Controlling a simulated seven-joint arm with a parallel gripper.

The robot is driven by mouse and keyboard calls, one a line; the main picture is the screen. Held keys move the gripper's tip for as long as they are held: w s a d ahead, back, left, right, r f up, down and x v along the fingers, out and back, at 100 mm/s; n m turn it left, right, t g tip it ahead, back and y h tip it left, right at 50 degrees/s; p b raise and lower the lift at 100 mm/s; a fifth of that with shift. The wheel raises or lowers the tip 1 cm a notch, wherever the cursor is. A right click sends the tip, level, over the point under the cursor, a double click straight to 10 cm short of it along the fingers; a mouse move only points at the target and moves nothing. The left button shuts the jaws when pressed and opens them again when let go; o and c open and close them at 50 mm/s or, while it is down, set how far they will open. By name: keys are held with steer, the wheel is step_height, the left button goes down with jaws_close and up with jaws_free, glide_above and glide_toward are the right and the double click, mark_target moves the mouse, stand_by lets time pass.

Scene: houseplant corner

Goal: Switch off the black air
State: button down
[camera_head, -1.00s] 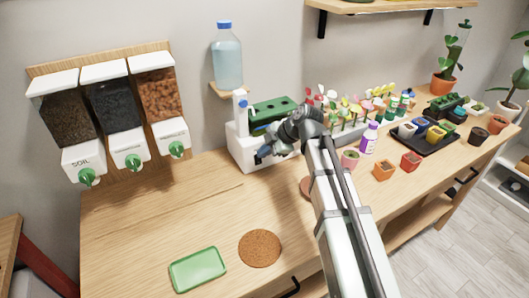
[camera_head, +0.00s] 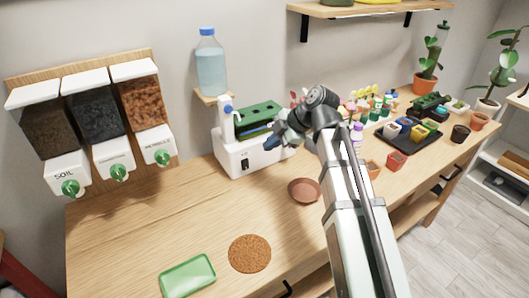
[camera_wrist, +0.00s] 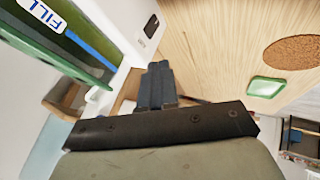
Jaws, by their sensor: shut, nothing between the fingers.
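A white watering unit (camera_head: 228,153) with a green lid and a bottle-top spout stands against the wall. A small black switch (camera_head: 245,165) sits on its front face; it also shows in the wrist view (camera_wrist: 151,26). Which way the switch is set is too small to tell. No thing plainly marked as air shows. My gripper (camera_head: 269,143) is in front of the unit's right part, to the right of the switch and above it in the picture. In the wrist view its dark fingers (camera_wrist: 156,68) are together and empty, apart from the switch.
A blue bottle (camera_head: 210,65) stands on a small shelf behind the unit. Soil dispensers (camera_head: 98,115) hang at left. A terracotta saucer (camera_head: 304,190), cork mat (camera_head: 249,254) and green tray (camera_head: 187,275) lie in front.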

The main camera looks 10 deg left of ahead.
steer(key=shift+v, duration=0.8)
steer(key=shift+w+a+r, duration=0.1)
steer(key=shift+w, duration=0.05)
